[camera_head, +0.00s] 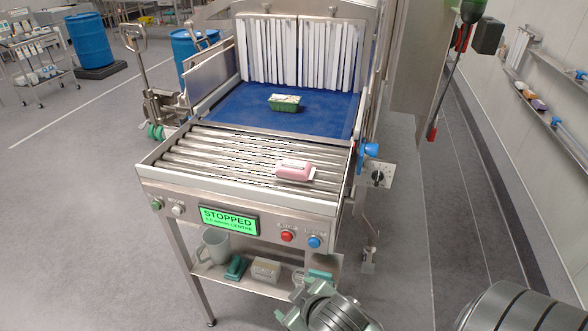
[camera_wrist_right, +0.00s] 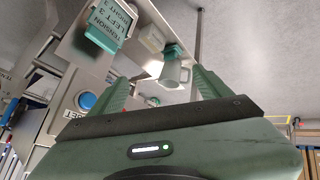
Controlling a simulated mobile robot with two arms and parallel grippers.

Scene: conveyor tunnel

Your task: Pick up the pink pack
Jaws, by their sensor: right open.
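The pink pack (camera_head: 293,169) lies on the conveyor's metal rollers (camera_head: 205,157), close to their right side, with a pale label on top. My right gripper (camera_head: 306,291) is at the bottom of the head view, low in front of the conveyor and well apart from the pack. In the right wrist view my right gripper (camera_wrist_right: 162,88) shows two green fingers spread apart with nothing held between them. The pack does not show in that view. My left gripper is in neither view.
A green tray pack (camera_head: 284,102) sits on the blue belt (camera_head: 235,107) before white strip curtains (camera_head: 300,55). The front panel's screen (camera_head: 229,219) reads STOPPED. A blue knob (camera_head: 370,149) juts out at right.

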